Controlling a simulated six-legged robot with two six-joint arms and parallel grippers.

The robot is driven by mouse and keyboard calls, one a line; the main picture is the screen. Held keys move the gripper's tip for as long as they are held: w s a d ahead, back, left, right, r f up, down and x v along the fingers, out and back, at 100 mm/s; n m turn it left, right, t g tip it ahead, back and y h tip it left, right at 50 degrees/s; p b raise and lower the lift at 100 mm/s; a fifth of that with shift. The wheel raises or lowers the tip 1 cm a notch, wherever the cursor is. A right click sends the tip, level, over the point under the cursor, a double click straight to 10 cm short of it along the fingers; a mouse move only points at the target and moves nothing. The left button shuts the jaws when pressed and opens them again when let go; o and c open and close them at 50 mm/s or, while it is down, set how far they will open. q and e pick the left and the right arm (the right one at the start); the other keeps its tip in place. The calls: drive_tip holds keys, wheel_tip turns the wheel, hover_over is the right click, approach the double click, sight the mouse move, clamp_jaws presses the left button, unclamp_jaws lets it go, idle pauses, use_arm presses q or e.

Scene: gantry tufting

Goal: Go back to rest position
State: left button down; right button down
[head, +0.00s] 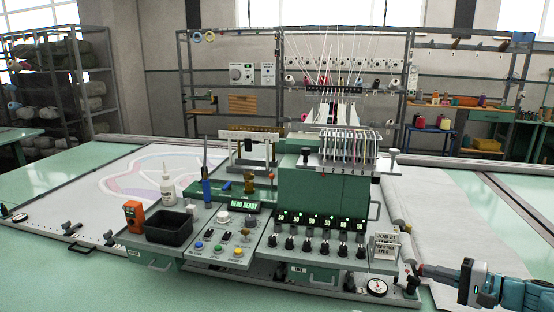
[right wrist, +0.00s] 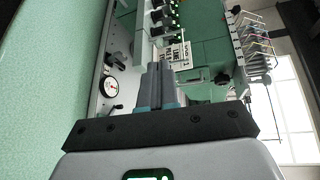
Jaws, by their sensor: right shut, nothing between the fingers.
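My right gripper (head: 422,269) reaches in from the lower right of the head view, its fingers together and pointing left. Its tips are close to the right end of the green tufting machine (head: 300,165), near the job card (head: 384,243). In the right wrist view my gripper's fingers (right wrist: 157,72) are shut with nothing between them. The job card (right wrist: 176,53) and a round dial gauge (right wrist: 110,87) lie beyond them there. I cannot tell whether the tips touch anything. My left gripper is not in view.
A dial gauge (head: 377,287) stands at the front right edge. The green table front (head: 60,280) is clear.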

drive_tip(key=s+a+f+g+h, duration=0.1)
drive_tip(key=s+a+f+g, duration=0.15)
drive_tip(key=a+f, duration=0.45)
drive_tip(key=s+a+f+g+h, duration=0.2)
drive_tip(key=s+f, duration=0.2)
drive_tip(key=f, duration=0.6)
drive_tip(key=s+a+f+g+h, duration=0.1)
drive_tip(key=s+a+f+g, duration=0.3)
drive_tip(key=f, duration=0.5)
drive_tip(key=s+a+f+n+h, duration=0.1)
drive_tip(key=s+a+f+n, duration=0.1)
drive_tip(key=s, duration=0.5)
drive_tip(key=s+a+f+n+g+h, duration=0.1)
drive_tip(key=s+a+f+n, duration=0.2)
drive_tip(key=s+a, duration=0.4)
drive_tip(key=s+a+f+n+g+h, duration=0.1)
drive_tip(key=s+a+f+n, duration=0.2)
drive_tip(key=s, duration=0.6)
drive_tip(key=shift+a+f+h, duration=0.3)
drive_tip(key=shift+a, duration=0.5)
